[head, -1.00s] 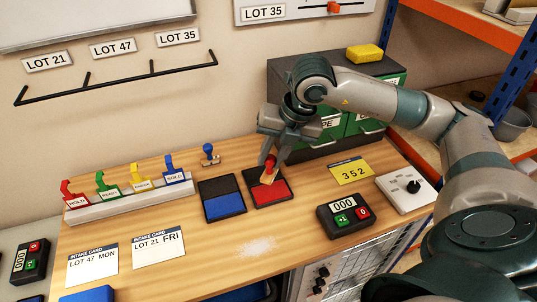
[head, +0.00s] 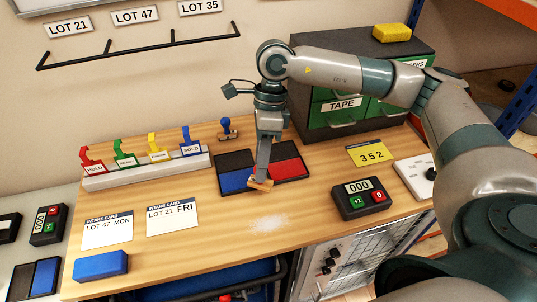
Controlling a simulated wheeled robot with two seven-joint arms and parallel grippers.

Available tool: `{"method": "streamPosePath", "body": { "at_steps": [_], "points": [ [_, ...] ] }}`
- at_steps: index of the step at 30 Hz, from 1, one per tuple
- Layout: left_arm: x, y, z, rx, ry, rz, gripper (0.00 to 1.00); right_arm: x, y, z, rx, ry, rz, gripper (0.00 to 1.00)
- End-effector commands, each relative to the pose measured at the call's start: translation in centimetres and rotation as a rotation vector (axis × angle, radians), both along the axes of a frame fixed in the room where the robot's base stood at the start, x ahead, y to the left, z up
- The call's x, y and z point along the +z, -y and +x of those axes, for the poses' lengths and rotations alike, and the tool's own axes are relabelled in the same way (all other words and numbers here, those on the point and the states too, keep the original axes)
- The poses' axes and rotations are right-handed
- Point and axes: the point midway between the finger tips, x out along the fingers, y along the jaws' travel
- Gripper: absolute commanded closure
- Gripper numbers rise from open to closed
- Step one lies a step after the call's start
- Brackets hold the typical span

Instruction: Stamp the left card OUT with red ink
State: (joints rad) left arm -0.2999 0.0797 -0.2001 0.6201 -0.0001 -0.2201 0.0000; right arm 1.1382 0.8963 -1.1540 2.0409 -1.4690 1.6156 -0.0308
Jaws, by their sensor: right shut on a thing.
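The left card (head: 107,231) reads INTAKE CARD, LOT 47 MON, and lies flat at the front left of the wooden bench, with no stamp mark that I can make out. The red ink pad (head: 287,167) lies open near the middle of the bench, beside a blue ink pad (head: 235,180). My right gripper (head: 263,174) is shut on a stamp with a wooden base (head: 261,184), whose handle the fingers hide. It holds the stamp in front of the two pads, and I cannot tell how high above the bench. My left gripper is not in view.
The right card (head: 172,219), LOT 21 FRI, lies beside the left one. A blue block (head: 101,265) and a counter (head: 360,198) reading 000 flank the free front middle, which has a whitish smudge (head: 269,222).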

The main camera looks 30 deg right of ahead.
Motion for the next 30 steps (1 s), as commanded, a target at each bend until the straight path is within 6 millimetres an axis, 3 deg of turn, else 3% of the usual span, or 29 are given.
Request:
{"method": "streamPosePath", "body": {
  "at_steps": [10,21,30],
  "points": [
    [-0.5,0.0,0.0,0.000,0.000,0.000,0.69,-0.9,-2.0,-1.0,0.756,0.001,-0.004,0.91],
    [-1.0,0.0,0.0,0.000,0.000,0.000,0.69,-1.5,-2.2,-2.0,1.537,0.000,-0.003,0.91],
    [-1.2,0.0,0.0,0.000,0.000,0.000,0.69,-1.5,-1.6,-2.1,1.943,0.000,0.000,0.91]
  ]
}}
